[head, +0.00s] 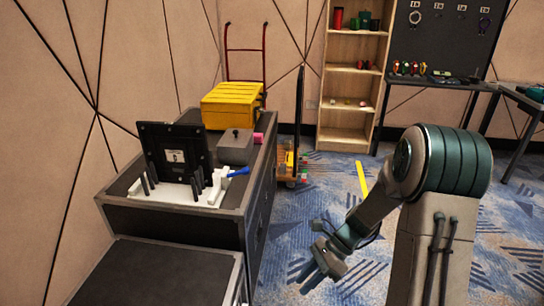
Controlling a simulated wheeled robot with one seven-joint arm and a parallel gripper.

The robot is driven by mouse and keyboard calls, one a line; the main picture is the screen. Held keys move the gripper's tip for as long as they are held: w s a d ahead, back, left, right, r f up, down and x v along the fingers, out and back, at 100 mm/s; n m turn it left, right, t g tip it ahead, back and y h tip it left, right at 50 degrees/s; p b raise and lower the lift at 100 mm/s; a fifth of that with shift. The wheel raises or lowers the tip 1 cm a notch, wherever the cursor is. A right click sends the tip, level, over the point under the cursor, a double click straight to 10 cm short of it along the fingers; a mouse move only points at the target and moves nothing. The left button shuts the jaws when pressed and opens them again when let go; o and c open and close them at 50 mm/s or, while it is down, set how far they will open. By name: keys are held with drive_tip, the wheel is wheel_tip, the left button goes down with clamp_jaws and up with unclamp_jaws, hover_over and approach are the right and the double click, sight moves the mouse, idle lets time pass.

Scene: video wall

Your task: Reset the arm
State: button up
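My arm rises at the right of the head view and bends down to the left. My gripper (318,270) hangs low over the blue patterned carpet (385,275), to the right of the dark cabinet and apart from it. The gripper is small and dark here. I cannot tell whether its fingers are open or shut, and no held thing shows clearly.
A dark cabinet (190,225) at the left bears a black panel (175,152), a grey box (235,147) and a yellow case (232,105). A low dark case (150,275) stands in front. A wooden shelf (345,145) and black table (455,84) stand behind. Carpet lies open between.

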drive_tip(key=s+d+r+n+t+h+p, duration=0.2)
drive_tip(key=s+r+n+p, duration=0.1)
drive_tip(key=r, duration=0.6)
drive_tip(key=s+d+r+n+t+h+p, duration=0.2)
drive_tip(key=s+r+n+h+p, duration=0.1)
drive_tip(key=r+n, duration=0.5)
drive_tip(key=s+d+r+n+t+h+p, duration=0.2)
drive_tip(key=s+r+n+t+h+p, duration=0.1)
drive_tip(key=r, duration=0.8)
drive_tip(key=shift+s+n+p, duration=0.9)
drive_tip(key=shift+s+n, duration=0.45)
drive_tip(key=shift+n, duration=0.15)
